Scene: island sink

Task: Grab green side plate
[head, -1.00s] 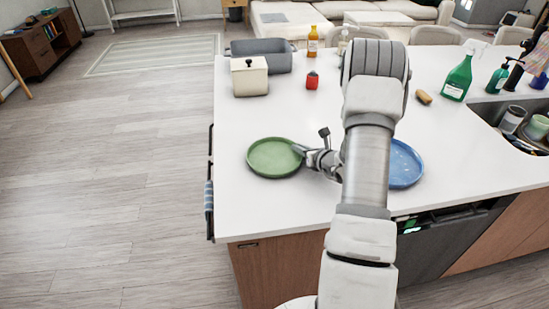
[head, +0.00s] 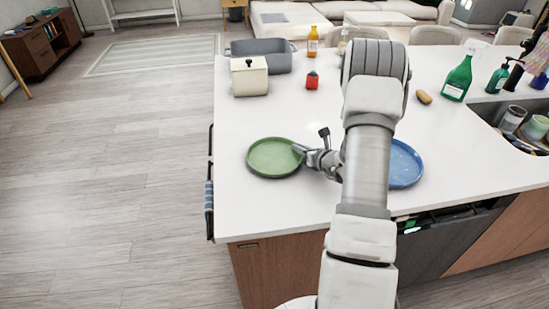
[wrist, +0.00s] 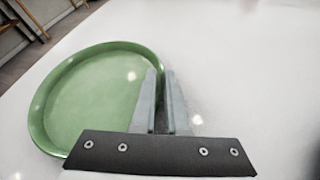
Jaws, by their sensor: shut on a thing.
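The green side plate (head: 274,158) is round with a raised rim and rests on the white island counter, near its left edge. In the wrist view the plate (wrist: 90,95) fills the left side. My gripper (head: 300,150) reaches the plate's right rim from the right. In the wrist view my gripper (wrist: 161,75) has one finger inside the plate and the other outside, shut on the rim between them. The lower part of the rim is hidden behind the gripper's dark body.
A blue plate (head: 405,165) lies right of my arm, which partly covers it. A cream canister (head: 249,78), grey pan (head: 270,55), and red item (head: 312,80) stand farther back. The sink (head: 490,112) is at right. Counter (head: 240,205) around the green plate is clear.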

